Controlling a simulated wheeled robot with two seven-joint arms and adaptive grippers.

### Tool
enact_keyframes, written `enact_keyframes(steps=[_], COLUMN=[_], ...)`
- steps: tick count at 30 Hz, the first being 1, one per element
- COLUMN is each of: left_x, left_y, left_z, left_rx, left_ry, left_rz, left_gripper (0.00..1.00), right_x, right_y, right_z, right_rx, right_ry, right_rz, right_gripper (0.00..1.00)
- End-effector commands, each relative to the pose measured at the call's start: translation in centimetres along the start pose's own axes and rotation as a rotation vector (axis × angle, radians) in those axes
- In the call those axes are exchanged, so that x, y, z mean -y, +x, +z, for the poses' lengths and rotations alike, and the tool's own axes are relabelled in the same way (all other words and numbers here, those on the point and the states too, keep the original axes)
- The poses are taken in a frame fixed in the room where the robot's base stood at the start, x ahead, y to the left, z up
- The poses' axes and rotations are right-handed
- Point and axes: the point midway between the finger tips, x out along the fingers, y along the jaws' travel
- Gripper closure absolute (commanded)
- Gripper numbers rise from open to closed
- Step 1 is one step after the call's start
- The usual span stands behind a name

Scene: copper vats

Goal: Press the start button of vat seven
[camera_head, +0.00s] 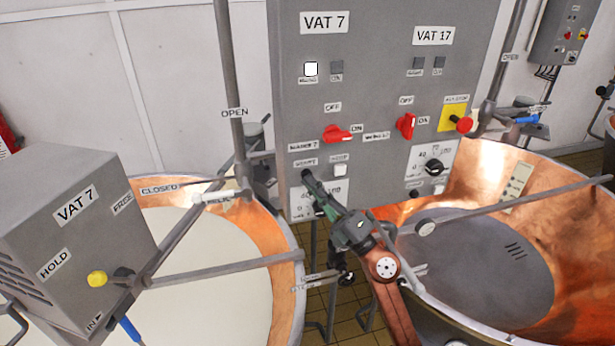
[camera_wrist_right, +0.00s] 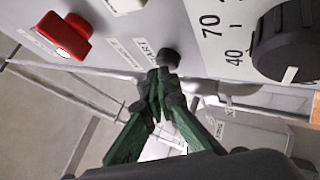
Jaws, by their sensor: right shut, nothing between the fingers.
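The grey control panel (camera_head: 375,95) carries a VAT 7 label (camera_head: 325,22) above its left column. The dark start button (camera_wrist_right: 168,57) sits beside the START label (camera_wrist_right: 145,50) in the right wrist view. My right gripper (camera_wrist_right: 162,76) is shut and empty, its green-black fingertips right at the button. I cannot tell whether they touch it. In the head view my right gripper (camera_head: 310,182) reaches up to the panel's lower left and largely covers the button. My left gripper is not in view.
A red switch (camera_head: 336,134) and a white button (camera_head: 340,170) are close by on the panel. A dark dial (camera_wrist_right: 285,40) is right of the fingertips. Copper vats (camera_head: 285,235) (camera_head: 560,210) flank the panel, with stirrer arms across them.

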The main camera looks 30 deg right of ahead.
Motion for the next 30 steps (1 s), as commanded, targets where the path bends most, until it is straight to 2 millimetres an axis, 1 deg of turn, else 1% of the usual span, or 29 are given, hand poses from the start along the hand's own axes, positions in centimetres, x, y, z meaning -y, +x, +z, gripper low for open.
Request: enact_keyframes(steps=[19, 30], left_x=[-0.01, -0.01], left_y=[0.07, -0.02], left_z=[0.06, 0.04], left_rx=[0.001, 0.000], left_ry=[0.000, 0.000], left_rz=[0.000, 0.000], left_gripper=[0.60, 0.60], right_x=[0.37, 0.30], right_y=[0.55, 0.44], right_z=[0.40, 0.36], right_rx=[0.000, 0.001], right_ry=[0.001, 0.000], right_rz=[0.000, 0.000], right_gripper=[1.00, 1.00])
